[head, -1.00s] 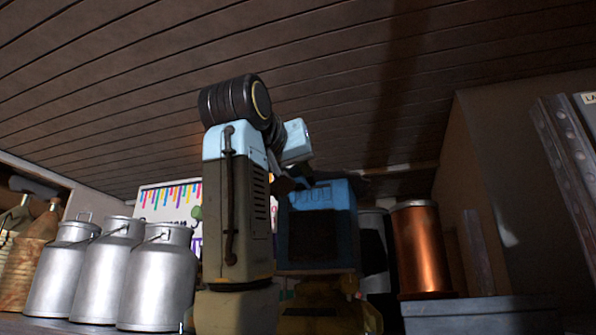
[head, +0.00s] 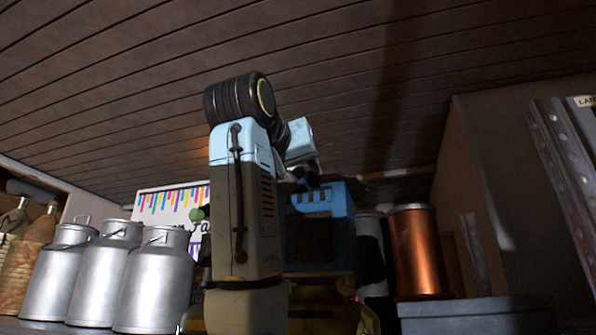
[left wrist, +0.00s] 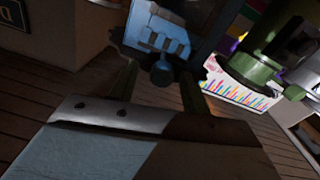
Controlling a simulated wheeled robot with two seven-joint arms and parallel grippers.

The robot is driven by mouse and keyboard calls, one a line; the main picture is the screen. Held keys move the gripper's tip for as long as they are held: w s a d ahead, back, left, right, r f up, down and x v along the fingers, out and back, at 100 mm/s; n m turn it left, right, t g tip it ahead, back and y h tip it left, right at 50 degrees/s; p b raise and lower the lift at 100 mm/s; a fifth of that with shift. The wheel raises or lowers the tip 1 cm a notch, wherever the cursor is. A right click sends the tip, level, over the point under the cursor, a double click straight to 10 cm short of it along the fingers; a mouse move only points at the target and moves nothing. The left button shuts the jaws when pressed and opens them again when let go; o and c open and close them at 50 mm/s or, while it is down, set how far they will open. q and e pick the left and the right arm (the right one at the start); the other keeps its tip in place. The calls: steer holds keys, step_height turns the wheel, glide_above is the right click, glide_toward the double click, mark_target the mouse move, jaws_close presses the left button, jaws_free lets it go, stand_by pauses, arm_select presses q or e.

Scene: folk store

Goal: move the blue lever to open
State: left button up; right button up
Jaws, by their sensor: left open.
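A blue box-shaped unit (head: 343,202) stands behind my left arm in the head view, with its left side partly hidden. In the left wrist view the blue unit (left wrist: 180,46) has slots in its face, and a blue lever with a round knob (left wrist: 161,77) sticks out from it. My left gripper (left wrist: 158,72) is open, with one finger on each side of the knob. I cannot tell whether either finger touches it. In the head view the left gripper (head: 305,180) is a dark shape at the unit's upper left. My right gripper is not in view.
Several metal milk cans (head: 157,280) stand at the left, beside brown bottles (head: 40,228). A copper cylinder (head: 420,250) stands right of the blue unit. A grey box (head: 475,315) is at the lower right. A white sign (head: 165,200) is behind the cans.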

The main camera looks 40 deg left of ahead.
arm_select(q)
steer(key=b+v, duration=0.6)
steer(key=v, duration=0.7)
steer(key=shift+b, duration=0.3)
